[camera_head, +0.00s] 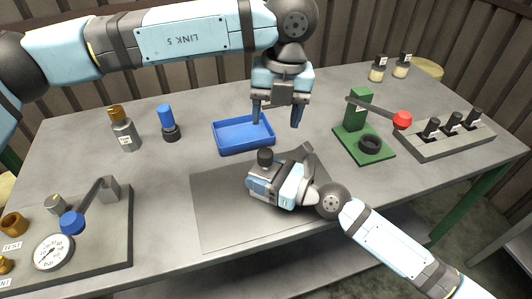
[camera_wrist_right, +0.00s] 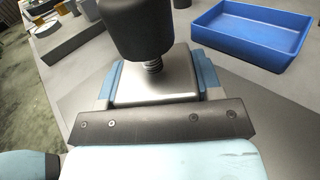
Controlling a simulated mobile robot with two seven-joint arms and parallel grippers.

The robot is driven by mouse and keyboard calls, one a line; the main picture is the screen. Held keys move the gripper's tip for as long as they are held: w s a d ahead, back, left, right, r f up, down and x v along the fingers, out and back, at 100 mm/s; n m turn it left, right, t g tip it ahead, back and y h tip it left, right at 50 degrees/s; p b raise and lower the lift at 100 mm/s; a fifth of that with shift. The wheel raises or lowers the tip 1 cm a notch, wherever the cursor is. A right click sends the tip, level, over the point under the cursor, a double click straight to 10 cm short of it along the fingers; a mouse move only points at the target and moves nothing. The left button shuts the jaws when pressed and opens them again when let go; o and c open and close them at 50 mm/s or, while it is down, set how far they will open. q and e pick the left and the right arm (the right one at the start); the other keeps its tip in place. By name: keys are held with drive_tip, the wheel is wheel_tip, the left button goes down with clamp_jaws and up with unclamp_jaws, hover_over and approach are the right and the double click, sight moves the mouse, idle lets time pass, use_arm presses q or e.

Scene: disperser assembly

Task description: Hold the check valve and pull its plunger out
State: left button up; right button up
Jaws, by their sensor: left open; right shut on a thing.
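The check valve (camera_head: 265,156) is in my right gripper (camera_head: 264,174), over the grey mat; its dark, round top stands up above the fingers. In the right wrist view the black knob (camera_wrist_right: 138,28) of its plunger shows at the top, with a ribbed, spring-like stem (camera_wrist_right: 153,64) below it. My left gripper (camera_head: 276,121) is open and empty, pointing down in front of the blue tray's right end, above and apart from the valve.
A blue tray (camera_head: 246,150) lies behind the mat (camera_head: 215,218). A green stand (camera_head: 364,146) with a red-knobbed lever is on the right, beside a grey rack (camera_head: 447,142) of black-topped parts. A gauge panel (camera_head: 112,245) is front left.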

sight(266, 152)
use_arm(q)
drive_tip(key=f+m+y, duration=0.1)
drive_tip(key=f+m, duration=0.2)
drive_tip(key=m, duration=0.1)
drive_tip(key=a+f+m+y, duration=0.1)
drive_tip(key=f+m, duration=0.2)
drive_tip(key=m, duration=0.2)
drive_tip(key=f+m+y, duration=0.1)
drive_tip(key=f+m, duration=0.2)
drive_tip(key=m, duration=0.2)
drive_tip(key=shift+w+a+f+g, duration=0.15)
drive_tip(key=shift+a+f+g, duration=0.2)
drive_tip(key=shift+f+g, duration=0.05)
